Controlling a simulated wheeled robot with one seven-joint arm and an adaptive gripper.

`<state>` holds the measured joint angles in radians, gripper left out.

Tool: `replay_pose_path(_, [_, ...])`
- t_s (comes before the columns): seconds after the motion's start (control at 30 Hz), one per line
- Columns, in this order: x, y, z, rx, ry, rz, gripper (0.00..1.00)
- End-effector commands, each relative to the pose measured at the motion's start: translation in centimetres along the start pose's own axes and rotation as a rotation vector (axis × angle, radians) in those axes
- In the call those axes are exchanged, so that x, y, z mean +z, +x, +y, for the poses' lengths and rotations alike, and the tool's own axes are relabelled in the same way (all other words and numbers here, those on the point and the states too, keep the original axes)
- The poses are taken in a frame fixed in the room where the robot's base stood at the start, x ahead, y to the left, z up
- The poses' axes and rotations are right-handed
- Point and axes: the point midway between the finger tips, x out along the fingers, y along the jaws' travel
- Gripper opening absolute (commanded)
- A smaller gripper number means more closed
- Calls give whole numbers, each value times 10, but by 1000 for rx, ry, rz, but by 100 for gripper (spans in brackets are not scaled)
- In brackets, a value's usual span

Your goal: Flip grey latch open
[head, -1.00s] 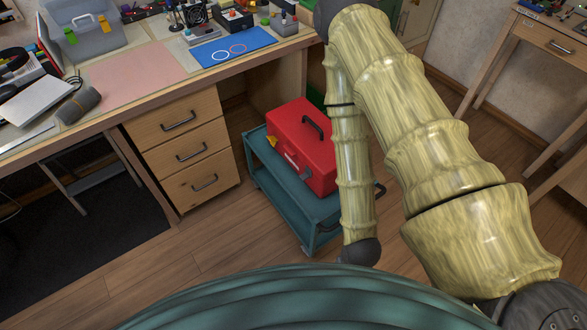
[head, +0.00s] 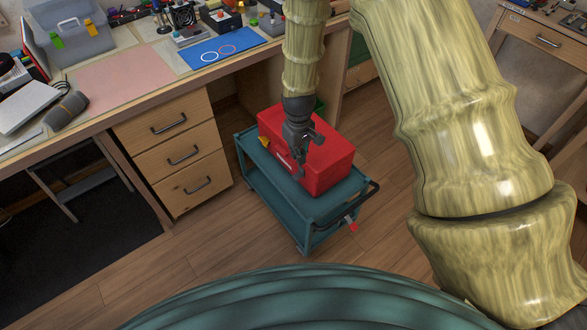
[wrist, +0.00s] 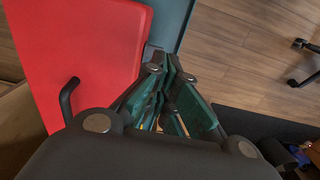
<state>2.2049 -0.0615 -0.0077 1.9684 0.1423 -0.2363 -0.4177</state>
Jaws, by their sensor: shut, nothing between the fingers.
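The red toolbox (head: 335,160) lies on the teal cart, and its lid and black handle (wrist: 68,98) show in the wrist view. A yellow latch (head: 265,142) is on its front side. A pale grey strip, apparently the grey latch (head: 283,160), is beside my gripper and partly hidden by it. My gripper (head: 298,174) points down at the toolbox's front edge, shut and empty. In the wrist view my fingertips (wrist: 169,66) are at the toolbox edge, close to a small grey part (wrist: 150,52); whether they touch it I cannot tell.
The teal cart (head: 318,208) has a dark push handle at its right and a red-tipped item (head: 353,227) on that side. The wooden desk with drawers (head: 182,153) stands to the left. The wood floor in front is clear.

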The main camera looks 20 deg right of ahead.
Motion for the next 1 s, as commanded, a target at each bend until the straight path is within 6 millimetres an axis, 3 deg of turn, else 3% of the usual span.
replay_pose_path(0.1, [-21, -24, 3, -4, -26, 3, 0])
replay_pose_path(0.2, [-28, -33, 3, -7, -37, 2, 0])
replay_pose_path(0.53, [-29, -34, 3, -8, -38, 1, 0])
replay_pose_path(0.77, [-28, -21, 3, -9, -38, -1, 0])
replay_pose_path(1.0, [-28, 14, 2, -9, -38, -1, 0])
